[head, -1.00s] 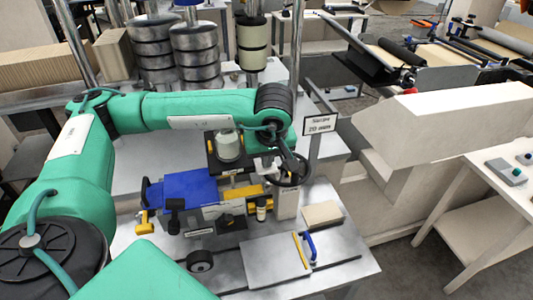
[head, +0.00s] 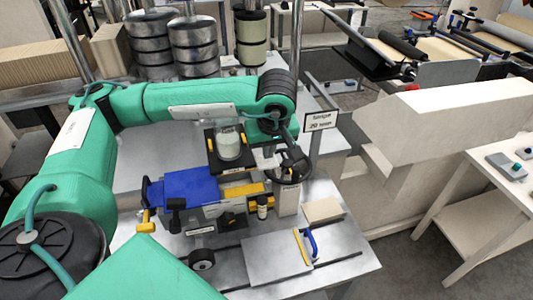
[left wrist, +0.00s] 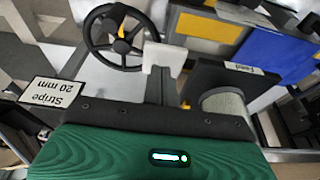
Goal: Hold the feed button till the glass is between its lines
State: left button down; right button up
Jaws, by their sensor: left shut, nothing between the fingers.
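A pale, cup-like glass (head: 229,143) stands on a black platform (head: 213,163) in the head view. Its lines are too small to make out. In the left wrist view the glass (left wrist: 228,106) is partly cut off by my green wrist. A small white label (left wrist: 245,67), apparently reading "Feed", is on the platform's edge there. I cannot pick out the feed button itself. My left gripper (head: 267,160) is shut and empty, between the platform and the black handwheel (head: 293,168). Its pale fingers (left wrist: 160,60) show beside the handwheel (left wrist: 117,37) in the wrist view. My right gripper is out of view.
A sign (head: 320,120) reading "Stripe 20 mm" stands behind the handwheel. A pale plate (head: 275,260) and a blue-handled tool (head: 312,240) lie at the front right. Metal rolls (head: 194,45) stand behind my arm.

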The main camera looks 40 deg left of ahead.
aim_at(268, 166)
pick_arm(q)
jog(key=b+v, duration=0.2)
jog(key=v, duration=0.3)
jog(key=shift+s+a, duration=0.2)
jog(key=w+v, duration=0.1)
jog(key=v, duration=0.5)
jog(key=shift+s+d+r+b, duration=0.2)
jog(key=shift+s+r+b, duration=0.1)
jog(key=shift+s+r, duration=0.15)
jog(key=shift+w, duration=0.1)
